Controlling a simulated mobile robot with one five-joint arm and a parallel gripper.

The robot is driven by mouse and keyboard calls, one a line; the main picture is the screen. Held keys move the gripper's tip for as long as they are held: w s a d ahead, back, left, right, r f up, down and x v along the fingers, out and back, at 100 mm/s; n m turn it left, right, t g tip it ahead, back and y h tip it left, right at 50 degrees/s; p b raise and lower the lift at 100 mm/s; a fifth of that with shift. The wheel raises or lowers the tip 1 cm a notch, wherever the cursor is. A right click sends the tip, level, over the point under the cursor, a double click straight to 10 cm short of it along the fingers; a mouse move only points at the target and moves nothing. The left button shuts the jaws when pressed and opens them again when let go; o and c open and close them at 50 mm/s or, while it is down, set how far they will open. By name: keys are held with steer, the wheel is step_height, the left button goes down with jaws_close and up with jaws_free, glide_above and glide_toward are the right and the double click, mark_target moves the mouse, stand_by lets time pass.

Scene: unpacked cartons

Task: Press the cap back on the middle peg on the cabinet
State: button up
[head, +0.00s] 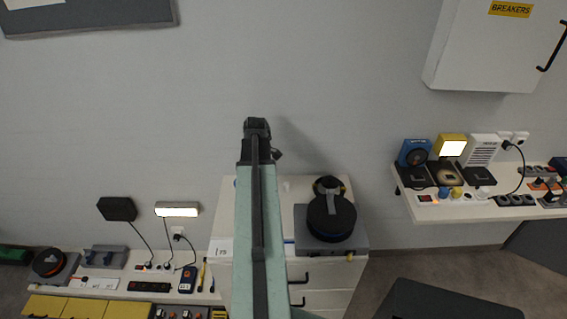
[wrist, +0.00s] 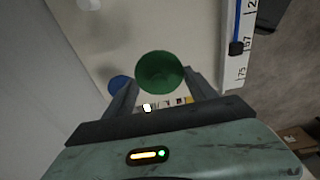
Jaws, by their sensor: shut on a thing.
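My gripper (head: 257,130) is raised above the white cabinet (head: 325,300) in the head view, with my arm hiding part of the cabinet top. In the wrist view my gripper (wrist: 159,78) is shut on a round green cap (wrist: 160,71), held between the two fingers. The cap is hidden in the head view. Below it in the wrist view is the pale cabinet top (wrist: 135,35). A blue round piece (wrist: 120,84) shows beyond the left finger, and a whitish peg-like piece (wrist: 88,4) at the top edge. I cannot make out the middle peg for certain.
A grey box with a black round device (head: 331,218) stands on the cabinet's right side. A shelf with several devices (head: 470,205) is at right, below a breaker box (head: 490,45). A cluttered low bench (head: 120,285) is at left. A ruler strip (wrist: 236,70) borders the cabinet top.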

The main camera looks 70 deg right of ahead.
steer(key=m, duration=0.2)
glide_above(285, 183)
steer(key=f+b, duration=0.1)
steer(key=b, duration=0.1)
steer(key=f+b, duration=0.1)
steer(key=f, duration=0.1)
steer(key=f+b, duration=0.2)
steer(key=shift+s+f+b, duration=0.25)
steer(key=shift+b, duration=0.1)
steer(key=shift+f+b, duration=0.85)
steer(key=shift+f, duration=0.05)
steer(key=o, duration=1.8)
steer(key=shift+c, duration=0.2)
steer(key=shift+r, duration=0.2)
step_height(285, 183, up, 7)
steer(key=p, duration=0.7)
steer(key=shift+f, duration=0.15)
